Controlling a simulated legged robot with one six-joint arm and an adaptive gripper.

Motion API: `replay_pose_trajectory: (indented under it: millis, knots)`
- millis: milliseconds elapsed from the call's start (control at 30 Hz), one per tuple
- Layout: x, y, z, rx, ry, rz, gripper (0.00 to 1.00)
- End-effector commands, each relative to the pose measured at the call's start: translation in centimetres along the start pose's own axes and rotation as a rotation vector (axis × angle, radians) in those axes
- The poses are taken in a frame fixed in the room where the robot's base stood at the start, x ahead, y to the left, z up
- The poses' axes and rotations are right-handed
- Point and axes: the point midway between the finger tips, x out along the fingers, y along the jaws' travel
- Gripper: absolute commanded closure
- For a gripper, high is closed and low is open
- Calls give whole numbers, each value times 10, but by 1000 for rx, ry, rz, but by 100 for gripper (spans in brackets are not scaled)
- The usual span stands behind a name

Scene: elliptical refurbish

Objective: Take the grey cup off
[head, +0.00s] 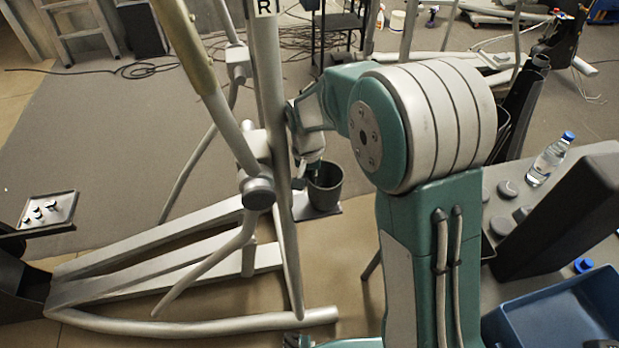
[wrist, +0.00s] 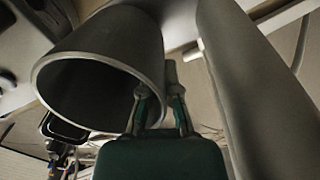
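The grey cup (head: 325,190) stands beside the elliptical's upright bar, with its opening facing up in the head view. In the wrist view the cup (wrist: 110,38) fills the upper left, its rim close to my fingers. My gripper (head: 312,170) is at the cup's rim, on its upper left side in the head view. In the wrist view my gripper (wrist: 157,84) has its two fingers apart. The left finger overlaps the cup's opening and the right one is just outside its wall. I cannot tell whether either finger touches the cup.
The elliptical's upright bar (head: 270,110) is close to the left of the cup and gripper. Its pale frame rails (head: 160,255) spread below left. A table with a water bottle (head: 550,158) and a blue bin (head: 555,322) is at right. A small tray (head: 62,222) is at far left.

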Motion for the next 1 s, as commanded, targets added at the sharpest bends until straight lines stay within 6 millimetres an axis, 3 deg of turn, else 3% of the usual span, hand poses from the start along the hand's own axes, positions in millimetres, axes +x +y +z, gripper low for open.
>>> replay_pose_trajectory:
  millis: [1000]
  knots:
    - [-47,2,-1,0,4,-3,100]
